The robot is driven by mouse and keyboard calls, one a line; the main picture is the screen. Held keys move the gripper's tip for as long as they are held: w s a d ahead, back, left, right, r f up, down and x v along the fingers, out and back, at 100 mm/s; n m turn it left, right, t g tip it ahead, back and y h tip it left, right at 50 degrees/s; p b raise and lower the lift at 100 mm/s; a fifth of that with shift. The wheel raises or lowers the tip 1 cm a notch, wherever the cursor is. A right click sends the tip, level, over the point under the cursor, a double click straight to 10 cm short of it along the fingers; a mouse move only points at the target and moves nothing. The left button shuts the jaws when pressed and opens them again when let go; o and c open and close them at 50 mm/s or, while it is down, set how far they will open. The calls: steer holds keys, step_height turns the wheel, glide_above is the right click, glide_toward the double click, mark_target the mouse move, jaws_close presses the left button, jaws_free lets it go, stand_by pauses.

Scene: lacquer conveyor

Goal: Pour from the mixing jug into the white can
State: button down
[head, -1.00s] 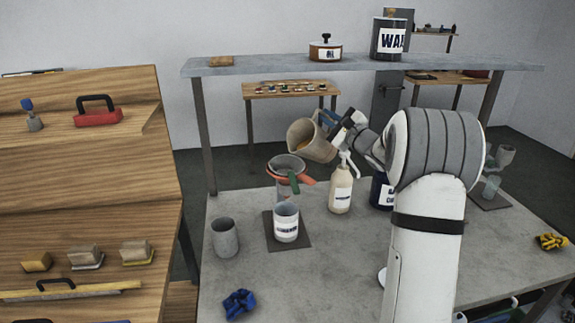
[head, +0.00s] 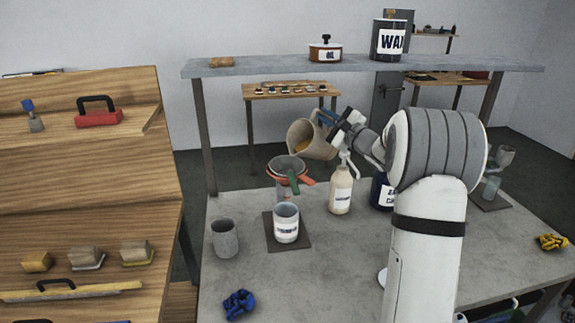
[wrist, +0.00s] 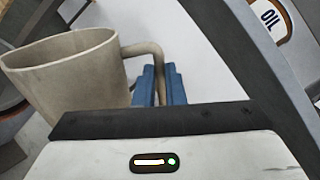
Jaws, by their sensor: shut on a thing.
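The mixing jug (head: 309,140) is grey-beige and tilted with its mouth toward the lower left. Some amber liquid shows inside it. My gripper (head: 335,125) is shut on its handle and holds it in the air above the back of the table. The wrist view shows the jug (wrist: 75,75) and the blue fingers (wrist: 160,85) closed around the handle.
Strainers (head: 288,168) with red and green handles are behind the can, below the jug. A pump bottle (head: 341,192) and a dark blue can (head: 381,192) stand to the right. A grey cup (head: 225,238) stands left. The front table is mostly clear around a blue cloth (head: 239,304).

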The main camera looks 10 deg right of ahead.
mark_target(321, 129)
steer(key=shift+s+a+r+n+y+p, duration=0.3)
steer(key=shift+a+r+n, duration=0.3)
steer(key=shift+n, duration=0.25)
steer(key=shift+s+a+r+n+y+p, duration=0.25)
steer(key=shift+a+r+n, duration=0.2)
steer(key=shift+r+n, duration=0.3)
stand_by(1.5)
steer(key=shift+s+a+f+n+b, duration=0.25)
steer(key=shift+s+a+n+b, duration=0.4)
steer(key=shift+b, duration=1.5)
steer(key=shift+w+a, duration=0.1)
steer(key=shift+w, duration=0.05)
